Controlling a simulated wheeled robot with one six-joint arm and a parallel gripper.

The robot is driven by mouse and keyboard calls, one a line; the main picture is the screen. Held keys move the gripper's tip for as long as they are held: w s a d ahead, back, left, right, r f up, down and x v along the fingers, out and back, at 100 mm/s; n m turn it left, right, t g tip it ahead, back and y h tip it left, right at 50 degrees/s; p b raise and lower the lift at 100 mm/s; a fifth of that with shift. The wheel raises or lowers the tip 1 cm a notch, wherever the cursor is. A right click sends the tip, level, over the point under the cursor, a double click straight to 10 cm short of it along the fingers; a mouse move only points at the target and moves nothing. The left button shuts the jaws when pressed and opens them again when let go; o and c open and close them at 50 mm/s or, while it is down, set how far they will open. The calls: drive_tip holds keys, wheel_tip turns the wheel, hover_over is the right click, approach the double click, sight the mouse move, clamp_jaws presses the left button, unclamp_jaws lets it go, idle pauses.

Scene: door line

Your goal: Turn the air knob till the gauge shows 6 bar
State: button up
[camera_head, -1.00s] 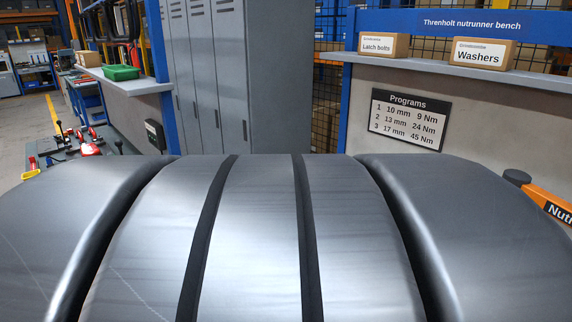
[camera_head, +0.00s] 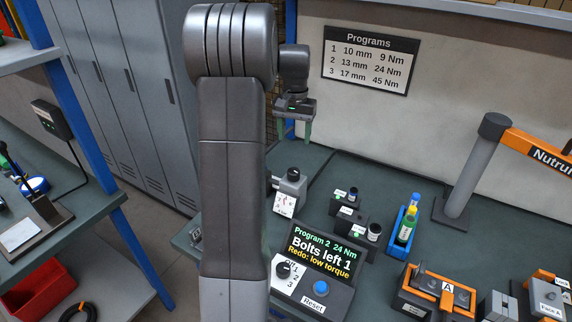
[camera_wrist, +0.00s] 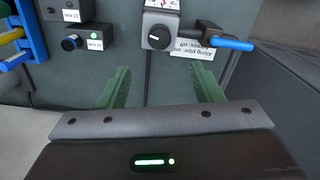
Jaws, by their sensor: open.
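The air unit shows in the head view as a grey block with a dark round knob (camera_head: 293,174) and a white gauge face (camera_head: 285,204) with red marks. The needle reading is too small to tell. In the wrist view the knob (camera_wrist: 158,37) has a pale mark, and the gauge (camera_wrist: 162,4) is cut off by the top edge, so its reading is hidden. My gripper (camera_head: 295,130) hangs above and behind the unit. In the wrist view my gripper (camera_wrist: 162,84) has its green fingers wide apart, empty, with the knob beyond them, not touching.
A blue valve lever (camera_wrist: 230,43) sits right of the knob in the wrist view, beside an on/off label. Small black sensor boxes (camera_head: 346,220) stand to the right in the head view. A controller display (camera_head: 322,258) reads "Bolts left 1". An orange-armed nutrunner stand (camera_head: 478,170) is farther right.

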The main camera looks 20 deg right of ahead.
sight(293, 170)
wheel_tip(293, 170, down, 13)
drive_tip(key=shift+s+f+p, duration=0.1)
drive_tip(key=shift+f+p, duration=0.1)
drive_tip(key=shift+p, duration=0.65)
drive_tip(key=shift+c, duration=0.2)
drive_tip(key=c, duration=0.9)
